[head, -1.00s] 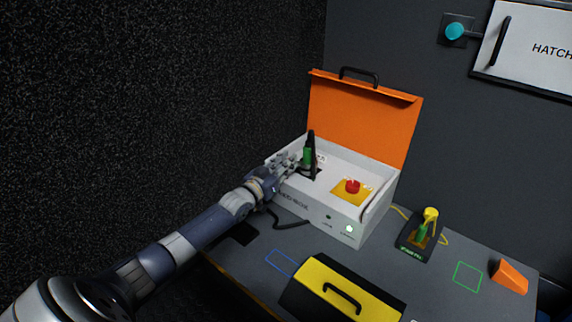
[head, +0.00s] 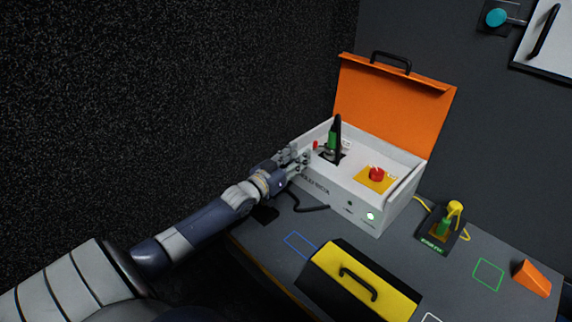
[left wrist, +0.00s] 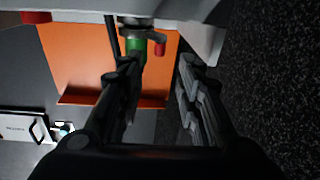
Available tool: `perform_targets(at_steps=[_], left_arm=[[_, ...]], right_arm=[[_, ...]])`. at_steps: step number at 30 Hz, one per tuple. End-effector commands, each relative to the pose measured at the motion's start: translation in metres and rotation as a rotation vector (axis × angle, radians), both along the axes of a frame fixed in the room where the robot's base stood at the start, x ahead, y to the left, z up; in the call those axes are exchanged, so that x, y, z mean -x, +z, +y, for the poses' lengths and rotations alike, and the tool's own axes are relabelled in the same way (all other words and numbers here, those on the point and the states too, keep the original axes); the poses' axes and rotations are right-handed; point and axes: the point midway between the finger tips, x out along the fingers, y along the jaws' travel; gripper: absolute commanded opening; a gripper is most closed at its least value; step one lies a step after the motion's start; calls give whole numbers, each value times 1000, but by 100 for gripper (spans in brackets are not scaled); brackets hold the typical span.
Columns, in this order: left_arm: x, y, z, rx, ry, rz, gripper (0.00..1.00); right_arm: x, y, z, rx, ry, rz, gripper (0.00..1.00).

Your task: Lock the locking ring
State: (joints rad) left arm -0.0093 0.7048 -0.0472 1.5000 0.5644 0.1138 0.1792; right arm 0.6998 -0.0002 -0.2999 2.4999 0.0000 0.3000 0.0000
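The white case (head: 345,205) stands open on the table with its orange lid raised. Inside its left part, an upright green connector (head: 332,139) with a black cable carries a grey collar, which looks like the locking ring (left wrist: 136,30). A red-tipped lever (head: 316,145) sticks out from the collar; it also shows in the left wrist view (left wrist: 159,48). My left gripper (head: 303,158) is at the case's left wall, just short of the connector. In the left wrist view its fingers (left wrist: 158,68) are apart, with nothing held between them. My right gripper is out of view.
A red button (head: 376,174) on a yellow plate sits in the case, right of the connector. A yellow-lidded black box (head: 362,284) stands in front. A yellow plug on a dark base (head: 442,229) and an orange wedge (head: 532,277) are at the right.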

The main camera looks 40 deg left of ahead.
Motion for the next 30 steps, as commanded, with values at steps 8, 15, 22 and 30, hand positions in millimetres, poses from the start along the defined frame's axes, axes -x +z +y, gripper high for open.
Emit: perform_targets(at_steps=[8,15,22,30], left_arm=[[38,-2,0,1,-1,2,33],[51,-1,0,1,0,0,33],[51,0,0,1,0,-1,33],[51,-1,0,1,0,-1,33]], right_arm=[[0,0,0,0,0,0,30],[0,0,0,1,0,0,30],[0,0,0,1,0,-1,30],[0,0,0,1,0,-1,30]])
